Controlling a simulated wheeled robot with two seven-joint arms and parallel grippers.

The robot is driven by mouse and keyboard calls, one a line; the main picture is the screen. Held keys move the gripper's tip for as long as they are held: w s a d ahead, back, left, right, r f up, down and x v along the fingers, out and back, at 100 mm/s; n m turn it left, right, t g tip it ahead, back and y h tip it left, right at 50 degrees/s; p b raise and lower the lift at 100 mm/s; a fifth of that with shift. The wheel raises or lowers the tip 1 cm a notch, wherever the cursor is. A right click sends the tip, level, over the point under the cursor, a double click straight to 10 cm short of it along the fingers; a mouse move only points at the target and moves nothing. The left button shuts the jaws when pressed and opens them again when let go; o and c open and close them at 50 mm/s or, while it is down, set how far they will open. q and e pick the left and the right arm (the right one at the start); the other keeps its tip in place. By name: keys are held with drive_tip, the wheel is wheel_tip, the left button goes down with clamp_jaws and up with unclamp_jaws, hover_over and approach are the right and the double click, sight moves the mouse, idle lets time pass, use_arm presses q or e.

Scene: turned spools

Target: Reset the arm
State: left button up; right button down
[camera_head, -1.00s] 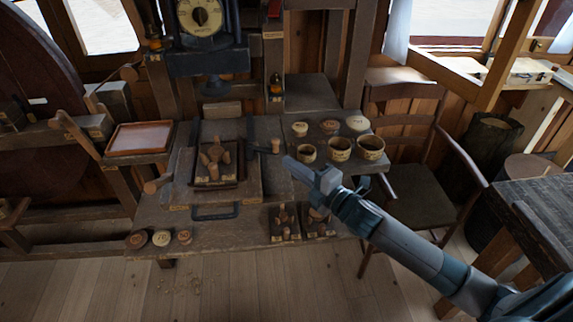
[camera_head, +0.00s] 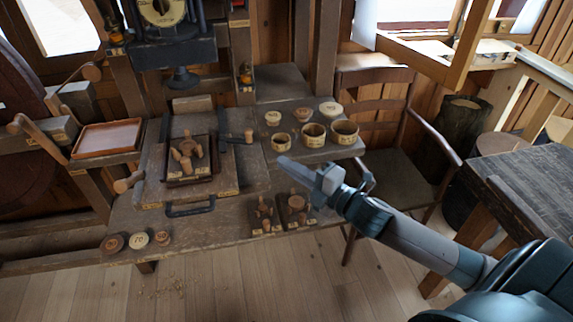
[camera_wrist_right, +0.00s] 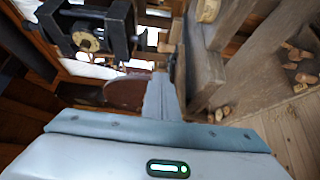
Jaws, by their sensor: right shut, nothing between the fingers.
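My right arm comes in from the lower right in the head view. Its gripper (camera_head: 289,164) is shut and empty, held above the right part of the wooden workbench (camera_head: 217,237). The shut fingers also show in the right wrist view (camera_wrist_right: 161,98), pointing away from the camera with nothing between them. In the head view the fingertips appear just below the small round cups and above the two small dark stands in the picture. My left gripper is not in view.
Several cups, including a larger one (camera_head: 344,133), stand at the bench's back right. Dark stands (camera_head: 296,206) sit near its front edge, with round discs (camera_head: 138,240) at front left. A reddish tray (camera_head: 107,138) is at left. A chair (camera_head: 396,180) and dark table (camera_head: 530,185) stand right.

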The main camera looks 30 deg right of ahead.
drive_tip(key=s+d+f+m+g+h, duration=0.1)
drive_tip(key=d+f+m+h, duration=0.15)
drive_tip(key=f, duration=0.75)
drive_tip(key=s+d+f+m+g+h, duration=0.1)
drive_tip(key=d+f+m+g, duration=0.15)
drive_tip(key=f, duration=0.85)
drive_tip(key=s+d+f+m+g+h, duration=0.15)
drive_tip(key=d+f+m, duration=0.25)
drive_tip(key=f, duration=0.6)
drive_tip(key=s+f+m+g+h, duration=0.1)
drive_tip(key=s+f+m+g, duration=0.1)
drive_tip(key=s+f, duration=0.7)
drive_tip(key=s+f+m+g, duration=0.25)
drive_tip(key=s+f, duration=0.25)
drive_tip(key=f, duration=0.8)
drive_tip(key=s+a+f+m+g, duration=0.2)
drive_tip(key=s+a+f, duration=0.2)
drive_tip(key=s, duration=0.7)
drive_tip(key=s+a+f+m+g, duration=0.2)
drive_tip(key=s+a+f, duration=0.2)
drive_tip(key=s+f, duration=0.3)
drive_tip(key=s+a+f+m+g, duration=0.2)
drive_tip(key=s+a+f, duration=0.3)
drive_tip(key=s, duration=1)
drive_tip(key=shift+s+f, duration=0.35)
drive_tip(key=shift+f, duration=0.1)
